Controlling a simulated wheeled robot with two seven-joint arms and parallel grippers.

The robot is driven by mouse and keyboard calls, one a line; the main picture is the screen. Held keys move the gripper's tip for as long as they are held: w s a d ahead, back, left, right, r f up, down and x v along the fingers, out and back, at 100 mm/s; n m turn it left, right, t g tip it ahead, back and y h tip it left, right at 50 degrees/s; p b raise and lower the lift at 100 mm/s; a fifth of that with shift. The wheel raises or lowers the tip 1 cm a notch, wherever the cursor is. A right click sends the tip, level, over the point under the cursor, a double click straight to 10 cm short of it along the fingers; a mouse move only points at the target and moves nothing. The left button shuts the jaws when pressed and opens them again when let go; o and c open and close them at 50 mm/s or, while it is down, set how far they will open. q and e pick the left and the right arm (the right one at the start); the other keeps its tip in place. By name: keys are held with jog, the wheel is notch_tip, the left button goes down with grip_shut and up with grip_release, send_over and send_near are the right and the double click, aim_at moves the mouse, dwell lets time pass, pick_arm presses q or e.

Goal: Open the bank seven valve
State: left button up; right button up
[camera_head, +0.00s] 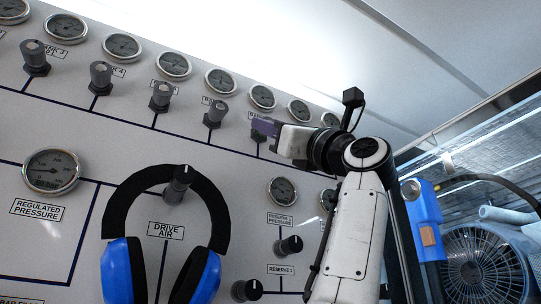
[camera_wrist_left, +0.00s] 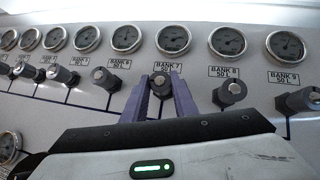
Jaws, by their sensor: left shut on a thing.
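The bank seven valve (camera_wrist_left: 161,86) is a dark grey knob with a light mark on its face, below the "BANK 7 50 L" label (camera_wrist_left: 167,68) in the left wrist view. The purple fingers of my left gripper (camera_wrist_left: 162,92) stand on either side of the knob and are shut on it. My right gripper is in neither view.
Neighbouring knobs, bank eight (camera_wrist_left: 230,93) and bank six (camera_wrist_left: 106,79), stand close on both sides. A row of gauges (camera_head: 221,81) runs above. Blue and black ear defenders (camera_head: 128,202) hang around the drive air knob (camera_head: 178,184). A fan (camera_head: 484,264) is at right.

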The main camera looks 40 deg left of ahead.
pick_arm(q)
jog(key=shift+n, duration=0.4)
jog(key=o, duration=1)
jog(key=shift+w, duration=0.1)
jog(key=shift+f, duration=0.1)
